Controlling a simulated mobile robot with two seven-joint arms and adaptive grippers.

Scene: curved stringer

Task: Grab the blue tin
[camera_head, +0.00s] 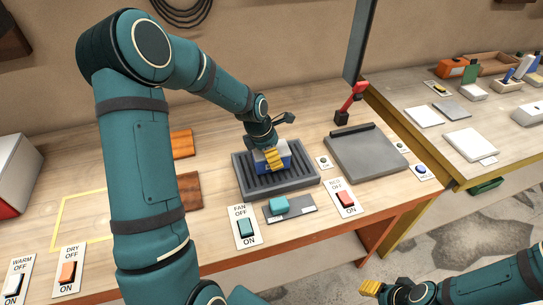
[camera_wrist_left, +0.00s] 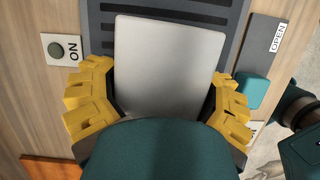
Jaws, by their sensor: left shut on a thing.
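The blue tin (camera_head: 286,163) sits on the dark grey ribbed tray (camera_head: 307,180) in the middle of the bench in the head view. My left gripper (camera_head: 274,158) reaches down over it, and its yellow fingers hide part of the tin. In the left wrist view the tin's plain pale grey top (camera_wrist_left: 166,62) lies between the two yellow fingers of my left gripper (camera_wrist_left: 160,112), one on each side, shut on it. My right gripper (camera_head: 371,287) is at the bottom right, away from the bench top. Its opening cannot be made out.
A FAN switch (camera_head: 245,227), a teal slider (camera_head: 280,205) and a red switch (camera_head: 345,199) line the front of the tray. A flat grey plate (camera_head: 366,155) lies to the right. Brown boards (camera_head: 187,190) lie to the left. A second bench stands at right.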

